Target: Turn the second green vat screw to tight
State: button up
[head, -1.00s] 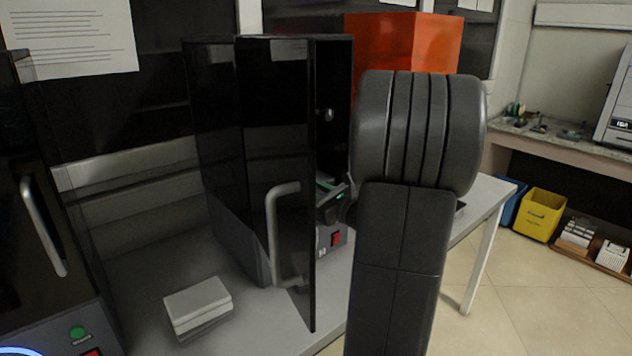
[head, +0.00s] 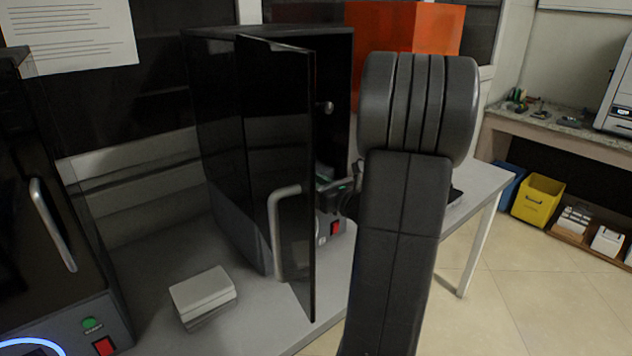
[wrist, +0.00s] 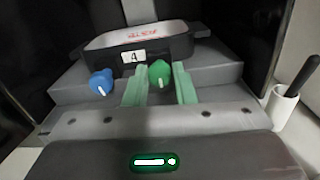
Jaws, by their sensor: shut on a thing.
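The green vat screw (wrist: 160,71) is a round knob with a white mark that points toward the camera in the wrist view. It sits at the front of a dark vat (wrist: 180,45) with a white label reading 4. A blue screw (wrist: 101,82) with a white mark is to its left. My gripper (wrist: 160,86) has pale green fingers on both sides of the green screw and is shut on it. In the head view my arm hides most of my gripper, and the screw is not visible there.
The black printer cabinet's door (head: 280,170) stands open, close to the left of my arm. A white box (head: 203,292) lies on the table (head: 240,330). Another printer (head: 50,230) is at left.

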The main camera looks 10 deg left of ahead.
jog(key=o, duration=1)
jog(key=v, duration=1.3)
jog(key=shift+s+d, duration=0.25)
jog(key=shift+d, duration=0.05)
jog(key=shift+a, duration=0.1)
jog(key=x, duration=1.3)
jog(key=shift+w+a, duration=0.25)
jog(key=shift+w, duration=0.05)
jog(key=shift+d, duration=0.1)
